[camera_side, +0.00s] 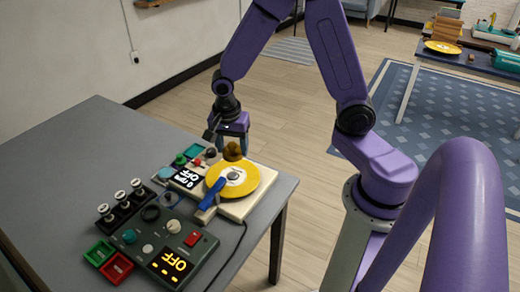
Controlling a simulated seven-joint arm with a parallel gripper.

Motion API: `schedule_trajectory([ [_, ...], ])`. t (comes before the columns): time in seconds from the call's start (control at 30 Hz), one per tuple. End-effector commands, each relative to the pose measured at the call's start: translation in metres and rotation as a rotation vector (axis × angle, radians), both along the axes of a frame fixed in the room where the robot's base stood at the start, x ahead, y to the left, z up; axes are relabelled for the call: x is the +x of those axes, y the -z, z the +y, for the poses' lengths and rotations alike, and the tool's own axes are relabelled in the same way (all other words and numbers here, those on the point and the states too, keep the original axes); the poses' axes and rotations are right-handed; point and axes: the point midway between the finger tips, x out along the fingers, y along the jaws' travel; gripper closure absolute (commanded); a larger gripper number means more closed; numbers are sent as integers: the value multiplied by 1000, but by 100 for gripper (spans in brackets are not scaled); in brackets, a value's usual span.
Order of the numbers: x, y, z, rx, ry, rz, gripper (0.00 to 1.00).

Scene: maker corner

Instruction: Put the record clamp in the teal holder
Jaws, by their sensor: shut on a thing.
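The record clamp appears to be the brown-gold rounded knob (232,151) at the tips of my gripper (233,141). My gripper points down and is shut on this knob, over the back edge of the yellow record (240,181) on the turntable. The gap between knob and record is too small to judge.
A blue tonearm-like lever (213,193) lies at the turntable's front. A dark control box (168,244) with an "OFF" display, red and green trays (116,267) and a rack of several silver-topped pieces (121,206) crowd the front. The grey table (95,135) is clear at back left.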

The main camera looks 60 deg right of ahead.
Motion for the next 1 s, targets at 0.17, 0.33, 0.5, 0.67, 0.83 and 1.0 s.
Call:
schedule_trajectory([
  [0.17, 65, 13, -1, 6, -96, 2, 78],
  [0.33, 121, 28, -11, 9, -193, 2, 78],
  [0.5, 171, 46, -29, 8, -292, -2, 78],
  [0.67, 210, 64, -53, 3, -384, -7, 78],
  [0.83, 237, 82, -77, -3, -464, -12, 78],
  [1.0, 250, 91, -92, -9, -515, -14, 78],
])
